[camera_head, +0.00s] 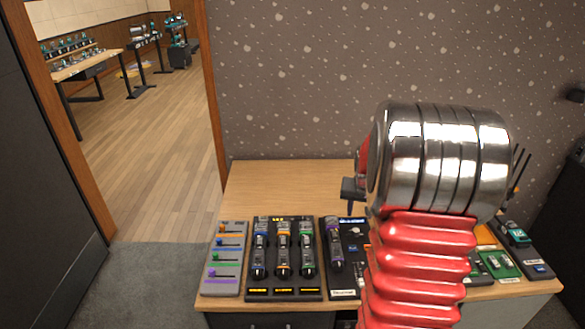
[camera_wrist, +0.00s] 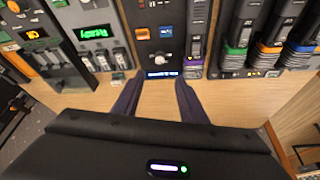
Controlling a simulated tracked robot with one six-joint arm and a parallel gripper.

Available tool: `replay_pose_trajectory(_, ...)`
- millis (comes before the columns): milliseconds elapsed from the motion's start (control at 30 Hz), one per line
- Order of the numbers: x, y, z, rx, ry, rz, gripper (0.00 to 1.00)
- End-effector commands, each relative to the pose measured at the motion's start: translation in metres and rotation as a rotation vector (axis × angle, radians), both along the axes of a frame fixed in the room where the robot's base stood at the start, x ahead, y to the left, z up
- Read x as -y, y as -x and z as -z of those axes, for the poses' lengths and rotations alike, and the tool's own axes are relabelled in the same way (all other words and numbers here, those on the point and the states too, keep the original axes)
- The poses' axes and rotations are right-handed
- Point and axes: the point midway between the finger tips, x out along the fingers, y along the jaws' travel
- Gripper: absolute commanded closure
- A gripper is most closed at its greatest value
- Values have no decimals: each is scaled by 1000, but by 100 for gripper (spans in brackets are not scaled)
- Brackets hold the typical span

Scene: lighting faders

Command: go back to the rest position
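My gripper (camera_wrist: 154,84) shows in the wrist view with its two dark fingers apart and nothing between them. Its fingers are over bare wooden desk, with the tips near the edge of a dark control panel (camera_wrist: 155,50) that has a knob and a lit display. In the head view my red and silver arm stands over the right half of the desk (camera_head: 275,185).
On the desk stand a grey panel with coloured sliders (camera_head: 228,260), a black panel with several faders (camera_head: 283,262) and a green panel (camera_head: 499,264). My arm hides the middle right of the desk. A patterned wall (camera_head: 290,80) rises behind; an open doorway is at left.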

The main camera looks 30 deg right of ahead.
Motion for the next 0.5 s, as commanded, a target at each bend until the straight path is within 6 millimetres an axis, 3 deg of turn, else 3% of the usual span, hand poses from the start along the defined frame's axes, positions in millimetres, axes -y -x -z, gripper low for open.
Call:
replay_pose_trajectory(267, -3, 3, 2, -16, -9, -8, 61)
replay_pose_trajectory(500, -33, 38, 20, -107, -81, -25, 61)
